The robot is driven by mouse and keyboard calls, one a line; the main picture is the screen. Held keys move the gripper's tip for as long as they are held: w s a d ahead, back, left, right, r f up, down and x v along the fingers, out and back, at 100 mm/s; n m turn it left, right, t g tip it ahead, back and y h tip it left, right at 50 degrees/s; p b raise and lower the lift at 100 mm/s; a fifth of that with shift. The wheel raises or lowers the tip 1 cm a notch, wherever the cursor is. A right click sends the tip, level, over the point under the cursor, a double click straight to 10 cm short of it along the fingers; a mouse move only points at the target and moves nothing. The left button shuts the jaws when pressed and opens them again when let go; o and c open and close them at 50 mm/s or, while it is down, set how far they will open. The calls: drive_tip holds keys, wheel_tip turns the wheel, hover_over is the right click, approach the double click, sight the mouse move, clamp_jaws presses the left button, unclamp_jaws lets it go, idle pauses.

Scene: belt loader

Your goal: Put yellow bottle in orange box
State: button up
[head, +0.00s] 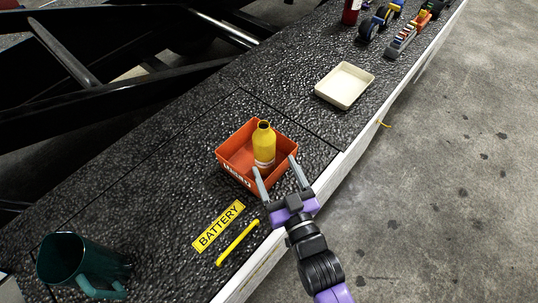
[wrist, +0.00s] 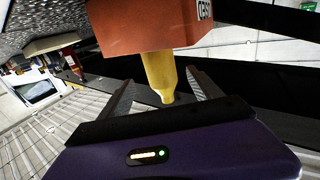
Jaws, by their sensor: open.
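The yellow bottle (head: 264,146) stands upright inside the orange box (head: 232,168), its neck above the rim. The box sits on the black textured surface. In the wrist view the picture is turned over: the orange box (wrist: 150,28) is at the top and the yellow bottle (wrist: 159,75) points down from behind its rim. My gripper (head: 274,164) is open and empty, its fingers spread at the near right side of the box, the bottle apart from them in the head view. Whether a finger touches the box rim I cannot tell. The bottle's base is hidden.
A yellow BATTERY label (head: 218,226) and a yellow bar (head: 238,243) lie in front of the box. A dark green mug (head: 62,258) is at the lower left. A cream tray (head: 345,85) stands behind to the right, with toys and a red item (head: 351,12) farther back.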

drive_tip(key=shift+b+v, duration=0.3)
drive_tip(key=shift+v, duration=1.85)
drive_tip(key=s+d+r+m+h, duration=0.1)
drive_tip(key=s+d+r+h, duration=0.1)
drive_tip(key=s+d, duration=0.4)
drive_tip(key=s+d+r+m+g+h, duration=0.1)
drive_tip(key=s+d, duration=0.5)
drive_tip(key=s, duration=0.6)
drive_tip(key=s+d+r+m+h, duration=0.2)
drive_tip(key=s+d+r+h, duration=0.2)
drive_tip(key=s, duration=0.5)
drive_tip(key=shift+s+d+m+g, duration=0.3)
drive_tip(key=shift+d+g, duration=0.1)
drive_tip(key=shift+d, duration=0.8)
drive_tip(key=shift+f, duration=0.1)
drive_tip(key=shift+c, duration=0.2)
